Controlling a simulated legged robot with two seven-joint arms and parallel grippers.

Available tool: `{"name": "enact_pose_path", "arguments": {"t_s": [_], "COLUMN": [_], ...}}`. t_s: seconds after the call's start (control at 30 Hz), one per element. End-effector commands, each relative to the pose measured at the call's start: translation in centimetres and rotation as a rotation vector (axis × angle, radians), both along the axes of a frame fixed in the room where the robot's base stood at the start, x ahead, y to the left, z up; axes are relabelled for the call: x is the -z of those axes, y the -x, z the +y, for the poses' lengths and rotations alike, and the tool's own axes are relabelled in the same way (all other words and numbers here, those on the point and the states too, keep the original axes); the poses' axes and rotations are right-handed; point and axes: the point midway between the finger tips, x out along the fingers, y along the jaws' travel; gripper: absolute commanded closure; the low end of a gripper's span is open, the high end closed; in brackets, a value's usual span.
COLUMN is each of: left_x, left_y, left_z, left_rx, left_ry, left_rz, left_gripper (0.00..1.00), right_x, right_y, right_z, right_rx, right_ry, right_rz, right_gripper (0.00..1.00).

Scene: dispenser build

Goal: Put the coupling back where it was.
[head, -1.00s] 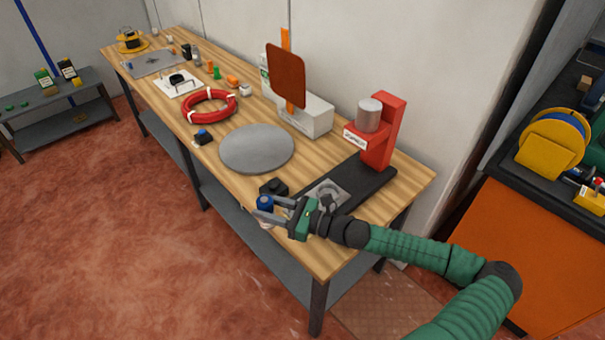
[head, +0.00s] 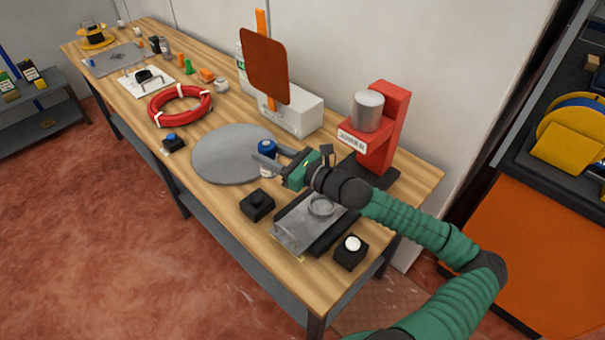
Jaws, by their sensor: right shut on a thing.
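My right gripper (head: 274,160) is shut on a small upright cylinder with a blue top and a pale lower part (head: 267,146), which I take to be the coupling. It is at the right edge of the round grey disc (head: 215,160), left of the red press (head: 378,140). I cannot tell whether its base touches the disc or the bench. The fingers hide part of its middle. My left gripper is out of view.
Black button boxes stand on either side, one dark-topped (head: 257,205), one white-topped (head: 350,252). A brown panel (head: 265,66) stands before a white box (head: 302,112). A red ring (head: 160,118) lies farther left.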

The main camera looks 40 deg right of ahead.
Motion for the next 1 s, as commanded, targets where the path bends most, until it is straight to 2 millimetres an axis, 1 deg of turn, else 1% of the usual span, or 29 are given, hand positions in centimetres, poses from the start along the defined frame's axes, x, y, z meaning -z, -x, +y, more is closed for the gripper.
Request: {"name": "enact_pose_path", "arguments": {"t_s": [0.03, 0.2, 0.33, 0.47, 0.57, 0.7, 1.0], "left_x": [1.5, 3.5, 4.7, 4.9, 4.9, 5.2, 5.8], "left_y": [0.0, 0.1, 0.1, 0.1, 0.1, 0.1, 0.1], "left_z": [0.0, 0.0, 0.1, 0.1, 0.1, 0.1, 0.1], "left_rx": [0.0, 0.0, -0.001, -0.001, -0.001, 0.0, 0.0], "left_ry": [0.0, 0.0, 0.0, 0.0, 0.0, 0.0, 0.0], "left_rz": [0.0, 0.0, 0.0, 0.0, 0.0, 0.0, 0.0], "left_gripper": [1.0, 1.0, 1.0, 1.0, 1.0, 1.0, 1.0], "right_x": [1.2, 3.3, 4.5, 5.0, 5.6, 6.9, 9.4], "right_y": [0.1, 0.1, 0.0, -0.1, -0.2, -0.4, -0.9], "right_z": [0.1, 0.3, 0.2, -0.4, -1.5, -3.9, -8.7], "right_rx": [-0.002, -0.002, -0.002, -0.001, 0.0, 0.002, 0.0], "right_ry": [0.001, 0.002, 0.001, -0.002, 0.001, 0.002, 0.002], "right_rz": [-0.005, -0.005, -0.003, -0.003, 0.0, 0.001, -0.001], "right_gripper": [1.0, 1.0, 1.0, 1.0, 1.0, 1.0, 1.0]}}
